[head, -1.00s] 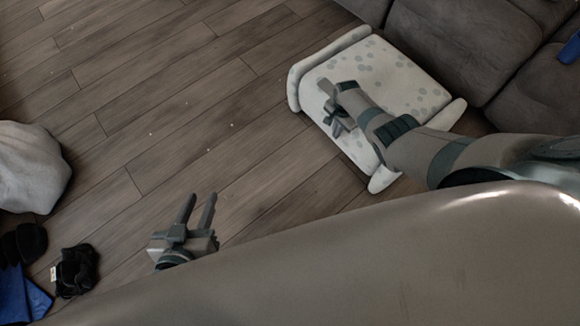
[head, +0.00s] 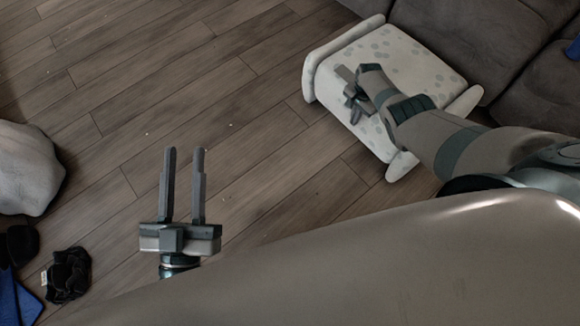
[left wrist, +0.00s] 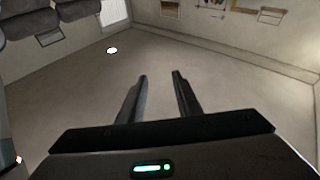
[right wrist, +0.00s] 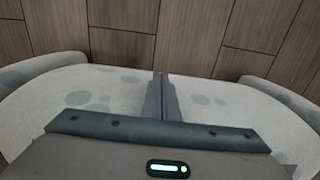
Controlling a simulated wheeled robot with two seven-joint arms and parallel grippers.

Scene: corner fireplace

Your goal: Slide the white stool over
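The white stool (head: 408,52) has a spotted top and raised rolled ends. It stands on the wooden floor beside the grey sofa, at the upper right in the head view. Its spotted top also fills the middle of the right wrist view (right wrist: 90,98). My right gripper (head: 348,82) is over the stool's near long side, fingers together and holding nothing that I can see. Whether it touches the stool I cannot tell. My left gripper (head: 184,152) is open and empty, above the floor left of the stool.
The grey sofa (head: 455,35) stands close behind the stool. A pale grey pouf (head: 25,170) is at the far left, with dark items (head: 67,275) and blue cloth (head: 18,300) below it. The wooden floor between pouf and stool is clear.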

